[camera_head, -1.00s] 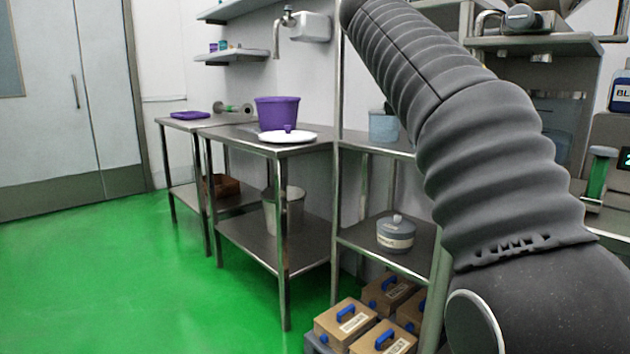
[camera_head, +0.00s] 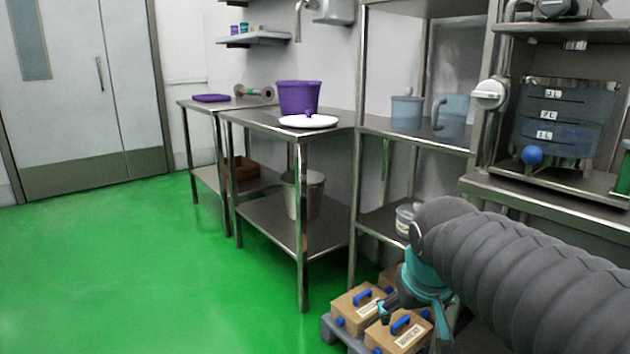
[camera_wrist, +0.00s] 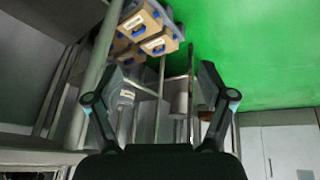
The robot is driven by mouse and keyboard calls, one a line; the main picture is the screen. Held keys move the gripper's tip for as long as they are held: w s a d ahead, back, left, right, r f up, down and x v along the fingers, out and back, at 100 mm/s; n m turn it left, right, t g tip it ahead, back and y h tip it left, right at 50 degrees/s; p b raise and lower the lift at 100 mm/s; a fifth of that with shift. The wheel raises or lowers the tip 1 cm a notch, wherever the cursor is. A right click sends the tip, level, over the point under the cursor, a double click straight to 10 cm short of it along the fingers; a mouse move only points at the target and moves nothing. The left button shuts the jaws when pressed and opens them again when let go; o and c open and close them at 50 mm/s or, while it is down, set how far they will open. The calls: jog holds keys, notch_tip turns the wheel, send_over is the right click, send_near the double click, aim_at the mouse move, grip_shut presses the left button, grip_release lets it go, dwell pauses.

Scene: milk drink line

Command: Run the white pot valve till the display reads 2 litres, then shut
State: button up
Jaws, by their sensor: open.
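A white round valve knob (camera_head: 489,94) sits on the steel upright at the right of the head view. Beside it is a translucent grey-blue tank (camera_head: 560,118) with litre marks, and a blue ball-shaped knob (camera_head: 532,155) at its lower front. I cannot tell if the valve is open. No display reading is visible now. My gripper (camera_head: 384,308) is low, over the cartons, well below and left of the white knob. In the wrist view my gripper (camera_wrist: 166,82) has its fingers spread, with nothing between them.
Brown cartons with blue handles (camera_head: 402,332) sit on a grey pallet below; they also show in the wrist view (camera_wrist: 160,42). A steel table (camera_head: 262,222) bears a purple pot (camera_head: 298,97) and a white lid (camera_head: 308,122). The green floor (camera_head: 150,270) at left is clear.

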jog(key=s+f+m+p, duration=0.1)
jog(key=s+f, duration=0.3)
jog(key=s, duration=0.7)
jog(key=shift+s+y, duration=0.4)
